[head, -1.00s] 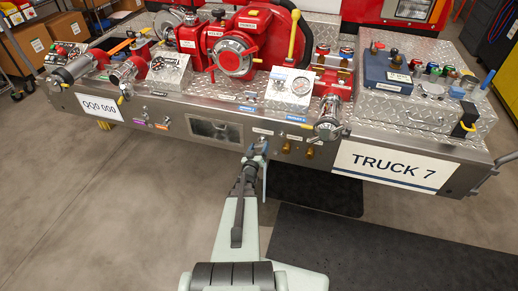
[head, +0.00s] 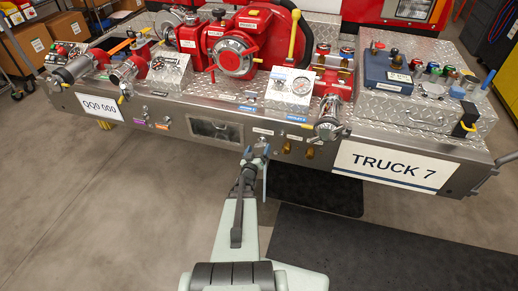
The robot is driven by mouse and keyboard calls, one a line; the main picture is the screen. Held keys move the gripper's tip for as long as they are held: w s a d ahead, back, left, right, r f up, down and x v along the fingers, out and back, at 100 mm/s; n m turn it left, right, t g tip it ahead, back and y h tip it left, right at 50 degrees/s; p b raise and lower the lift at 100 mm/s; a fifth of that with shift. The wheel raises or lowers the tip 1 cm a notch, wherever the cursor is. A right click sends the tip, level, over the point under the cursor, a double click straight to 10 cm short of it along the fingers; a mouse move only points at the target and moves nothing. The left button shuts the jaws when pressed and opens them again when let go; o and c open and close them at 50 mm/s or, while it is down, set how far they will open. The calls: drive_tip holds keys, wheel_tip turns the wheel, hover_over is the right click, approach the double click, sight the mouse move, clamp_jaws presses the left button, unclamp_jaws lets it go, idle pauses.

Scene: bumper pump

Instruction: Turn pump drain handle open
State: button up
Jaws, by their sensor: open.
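The pump (head: 228,58), red with a silver cap, sits on the diamond-plate deck of the metal bumper. My gripper (head: 259,151) is open at the bumper's front face, right of the dark inset panel and just below a small white label. A thin blue-grey upright piece (head: 265,180) shows at the gripper's right side; I cannot tell whether it is a handle or part of the gripper. The drain handle cannot be made out for certain, and the gripper covers part of the face there. No contact can be confirmed.
Brass fittings (head: 286,148) stick out just right of my gripper. A silver capped outlet (head: 328,128) overhangs the front edge further right. The TRUCK 7 plate (head: 388,167) is at the right. Dark mats (head: 318,190) lie on the floor; the floor at left is clear.

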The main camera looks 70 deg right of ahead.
drive_tip(key=a, duration=1.2)
idle(0.4)
drive_tip(key=w+a+f+m+t+y, duration=0.1)
drive_tip(key=w+a+f+t+y, duration=0.15)
drive_tip(key=a+f+y, duration=0.45)
drive_tip(key=w+a+f+t+y, duration=0.1)
drive_tip(key=w+a+f+y, duration=0.35)
drive_tip(key=f, duration=0.45)
drive_tip(key=s+a+f+n+g+y, duration=0.1)
drive_tip(key=a+n+g, duration=0.4)
drive_tip(key=a, duration=1.6)
drive_tip(key=s+a+f+n+g+y, duration=0.2)
drive_tip(key=a+n+g+y, duration=0.3)
drive_tip(key=a, duration=1.7)
drive_tip(key=f+n, duration=0.1)
drive_tip(key=n, duration=0.3)
drive_tip(key=shift+a, duration=0.25)
drive_tip(key=shift+y, duration=0.25)
